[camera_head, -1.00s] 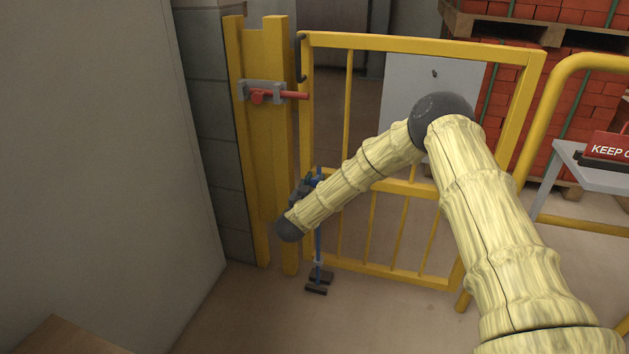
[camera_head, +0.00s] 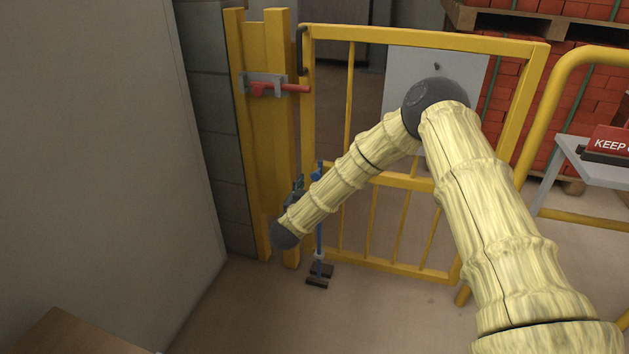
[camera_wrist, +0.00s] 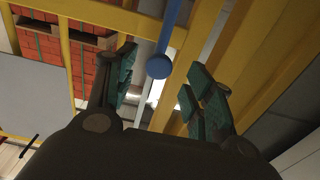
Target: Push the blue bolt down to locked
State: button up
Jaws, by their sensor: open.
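The blue bolt (camera_head: 319,240) is an upright rod on the yellow gate (camera_head: 400,180), near its left edge; its lower end is by dark blocks on the floor (camera_head: 320,272). In the wrist view the bolt (camera_wrist: 173,25) shows a round blue end (camera_wrist: 159,66), which appears between my open fingers; I cannot tell the depth gap. My gripper (camera_wrist: 162,72) is open and holds nothing. In the head view my gripper (camera_head: 298,185) is mostly hidden behind my wrist, just left of the bolt's upper part.
A red bolt (camera_head: 280,88) sits higher up on the yellow post (camera_head: 268,150). A grey wall (camera_head: 110,150) stands close on the left. A table with a red sign (camera_head: 612,140) and pallets of red bricks (camera_head: 580,95) are at the right.

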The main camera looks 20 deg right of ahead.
jog(key=v, duration=0.7)
jog(key=shift+f, duration=0.1)
jog(key=s+a+f+n+g+y, duration=0.2)
jog(key=s+f+n+y, duration=0.15)
jog(key=s+f, duration=0.55)
jog(key=s+a+f+n+g+y, duration=0.2)
jog(key=s+f+y, duration=0.4)
jog(key=f, duration=0.5)
jog(key=s+d+f+g, duration=0.1)
jog(key=s+f+g, duration=0.35)
jog(key=s, duration=0.85)
jog(key=s+d+f+g, duration=0.25)
jog(key=s+f, duration=0.25)
jog(key=s, duration=0.8)
jog(key=s+d+r+g+p, duration=0.1)
jog(key=s+g, duration=0.1)
jog(key=s, duration=0.4)
jog(key=s+d+r+g, duration=0.1)
jog(key=s+d+g, duration=0.1)
jog(key=s, duration=0.5)
notch_tip(320, 180, up, 24)
jog(key=p, duration=2.4)
jog(key=shift+w+n, duration=0.3)
jog(key=shift+n, duration=0.15)
